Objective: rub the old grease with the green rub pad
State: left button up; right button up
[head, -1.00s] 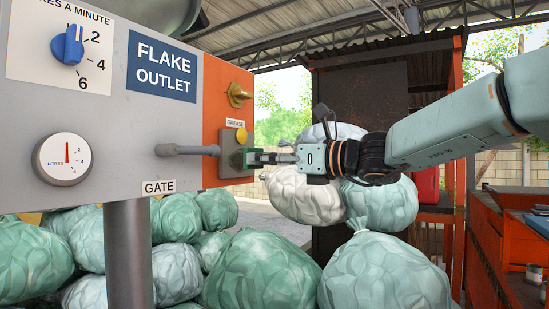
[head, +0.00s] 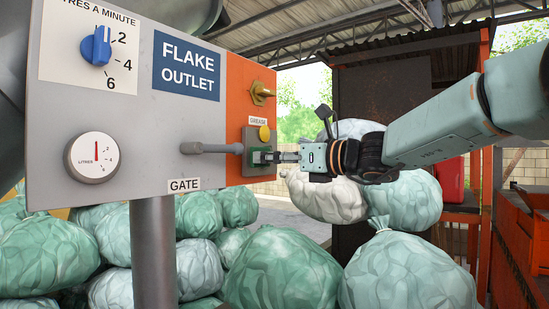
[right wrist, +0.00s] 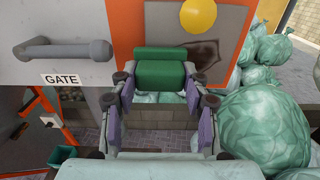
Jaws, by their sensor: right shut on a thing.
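The green rub pad (right wrist: 160,75) is held between the fingers of my right gripper (head: 278,157). In the head view the pad (head: 259,157) is at the small grey plate under the GREASE label, and I cannot tell whether it presses on it. The old grease is a dark brown smear (right wrist: 208,55) on the grey plate (right wrist: 228,28), partly behind the pad's right end in the right wrist view. My left gripper is in neither view.
A yellow round cap (head: 264,133) sits just above the pad. The grey gate handle (head: 205,148) sticks out to its left, and a brass fitting (head: 262,92) is higher up. Several bulging green bags (head: 285,270) lie below and behind the panel.

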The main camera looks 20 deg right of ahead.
jog(key=shift+x, duration=0.95)
dwell(0.3)
jog(key=shift+d, duration=0.1)
